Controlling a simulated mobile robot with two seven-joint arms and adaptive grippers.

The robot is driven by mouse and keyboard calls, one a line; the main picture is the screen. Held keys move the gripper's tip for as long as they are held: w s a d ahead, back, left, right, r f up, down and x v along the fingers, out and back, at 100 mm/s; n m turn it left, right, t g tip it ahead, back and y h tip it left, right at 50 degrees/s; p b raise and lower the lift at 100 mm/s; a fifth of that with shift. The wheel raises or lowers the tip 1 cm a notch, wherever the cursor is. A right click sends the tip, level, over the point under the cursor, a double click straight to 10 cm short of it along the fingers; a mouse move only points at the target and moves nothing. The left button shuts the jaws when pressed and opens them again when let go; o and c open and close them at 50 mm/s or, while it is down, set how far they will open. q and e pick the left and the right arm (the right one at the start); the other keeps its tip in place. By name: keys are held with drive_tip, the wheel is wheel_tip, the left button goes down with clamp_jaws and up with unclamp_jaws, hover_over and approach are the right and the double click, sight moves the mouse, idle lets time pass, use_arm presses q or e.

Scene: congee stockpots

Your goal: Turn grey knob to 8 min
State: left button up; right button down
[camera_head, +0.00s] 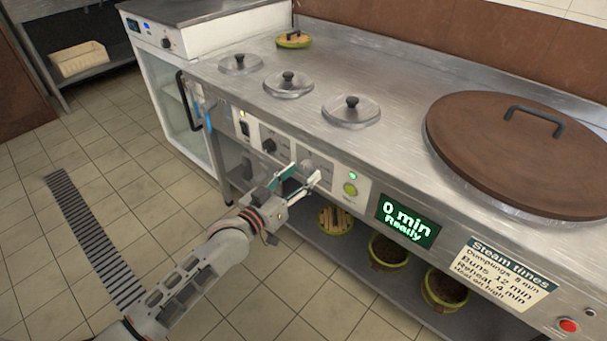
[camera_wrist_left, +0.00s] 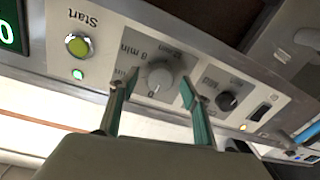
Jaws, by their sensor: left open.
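The grey knob (camera_wrist_left: 160,78) sits on a light control panel in the left wrist view, which shows the panel turned over. Its printed scale includes 0 and 8 min. In the head view the knob (camera_head: 306,165) is partly hidden by my gripper. My left gripper (camera_head: 304,174) is open at the panel front. In the left wrist view its fingers (camera_wrist_left: 153,90) lie on either side of the knob, with visible gaps; contact is not evident. The display (camera_head: 407,221) reads "0 min Ready". My right gripper is not in view.
A green start button (camera_wrist_left: 78,45) with a lit green lamp is on one side of the knob, a black knob (camera_wrist_left: 227,101) on the other. A steam times sign (camera_head: 502,273) and red button (camera_head: 568,325) are farther right. Pots (camera_head: 388,252) stand on the shelf below.

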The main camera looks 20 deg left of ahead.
use_arm(q)
drive_tip(key=shift+w+d, duration=0.1)
drive_tip(key=shift+w, duration=0.35)
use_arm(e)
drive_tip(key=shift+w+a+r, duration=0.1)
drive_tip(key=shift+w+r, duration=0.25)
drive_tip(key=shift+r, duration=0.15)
use_arm(q)
drive_tip(key=c, duration=1.1)
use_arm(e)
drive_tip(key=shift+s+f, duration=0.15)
